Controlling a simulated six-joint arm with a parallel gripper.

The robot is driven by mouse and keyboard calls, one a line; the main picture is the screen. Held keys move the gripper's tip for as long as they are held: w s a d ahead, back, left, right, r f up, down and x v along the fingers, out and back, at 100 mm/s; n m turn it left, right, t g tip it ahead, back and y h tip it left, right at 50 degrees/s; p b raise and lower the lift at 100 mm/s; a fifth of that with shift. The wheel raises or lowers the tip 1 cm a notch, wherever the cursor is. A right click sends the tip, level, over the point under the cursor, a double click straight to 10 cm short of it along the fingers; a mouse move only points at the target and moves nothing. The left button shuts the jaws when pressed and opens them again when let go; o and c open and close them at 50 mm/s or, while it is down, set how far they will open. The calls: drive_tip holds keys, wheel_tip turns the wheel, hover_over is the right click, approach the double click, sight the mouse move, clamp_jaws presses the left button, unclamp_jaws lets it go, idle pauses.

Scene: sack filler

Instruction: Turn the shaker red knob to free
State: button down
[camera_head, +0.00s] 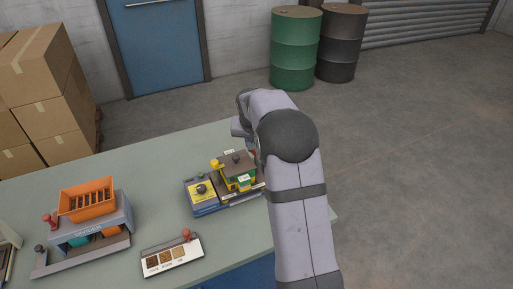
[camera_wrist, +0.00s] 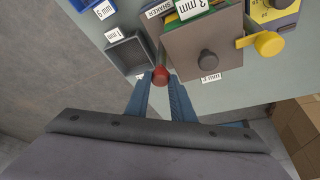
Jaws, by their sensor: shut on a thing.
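The shaker is a brown box (camera_wrist: 204,47) with a dark round knob (camera_wrist: 207,59) on top, a green "3 mm" part and a "SHAKER" label (camera_wrist: 157,10) beside it. Its red knob (camera_wrist: 161,75) sits on a short grey lever along the box's left side in the wrist view. My gripper (camera_wrist: 160,88) is shut on the red knob, one blue finger on each side. In the head view the shaker (camera_head: 238,160) stands near the table's right end; my arm hides the gripper and most of the red knob there. No "free" mark is readable.
An empty grey bin (camera_wrist: 130,52) lies close left of the knob. A yellow knob (camera_wrist: 268,43) sticks out at the right. In the head view, a yellow-topped unit (camera_head: 201,196), a sample board (camera_head: 172,257) and an orange hopper (camera_head: 87,199) stand to the left.

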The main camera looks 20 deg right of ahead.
drive_tip(key=shift+a+m+g+h+b, duration=0.1)
drive_tip(key=shift+m+g+h+b, duration=0.25)
drive_tip(key=shift+m, duration=0.75)
drive_tip(key=c, duration=1.6)
unclamp_jaws()
drive_tip(key=shift+o, duration=0.2)
drive_tip(key=b+v, duration=0.2)
drive_tip(key=v, duration=0.5)
drive_tip(key=shift+r, duration=0.2)
